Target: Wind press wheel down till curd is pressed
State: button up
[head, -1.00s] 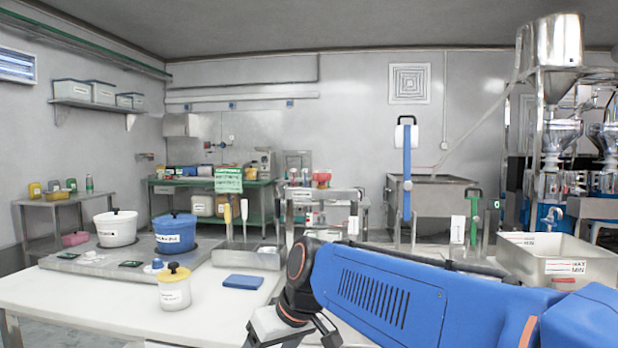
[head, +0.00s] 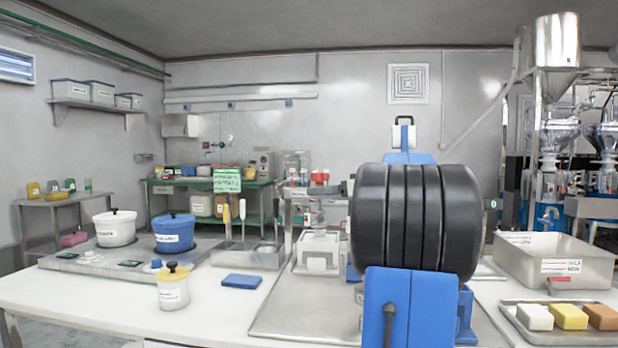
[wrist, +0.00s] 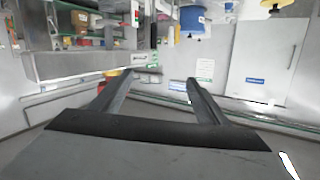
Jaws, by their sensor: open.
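I cannot make out the press wheel or the curd in any view. In the head view a white block-like fixture (head: 318,250) stands on a metal tray (head: 290,318) in the middle of the table; I cannot tell whether it is part of the press. My black and blue arm covers much of the area right of it. My gripper is hidden in the head view. In the wrist view my gripper (wrist: 158,80) shows two spread fingers with nothing between them. It points across the room, with a blue pot-like thing (wrist: 195,20) beyond it.
A white pot (head: 115,232), a blue pot (head: 175,236) and a yellow-lidded jar (head: 173,290) stand at the left. A blue cloth (head: 242,281) lies flat. At the right are a metal basin (head: 570,268) and several coloured blocks (head: 569,317). The front left tabletop is clear.

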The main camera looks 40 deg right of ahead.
jog(key=t+h, duration=0.1)
jog(key=t, duration=0.1)
send_near(312, 175)
jog(key=s+d, duration=0.3)
jog(key=s, duration=0.1)
jog(key=w, duration=0.5)
jog(key=w+a, duration=0.1)
jog(key=w, duration=1.1)
jog(key=shift+a+f, duration=0.2)
jog(key=shift+a, duration=0.15)
jog(key=c, duration=1.1)
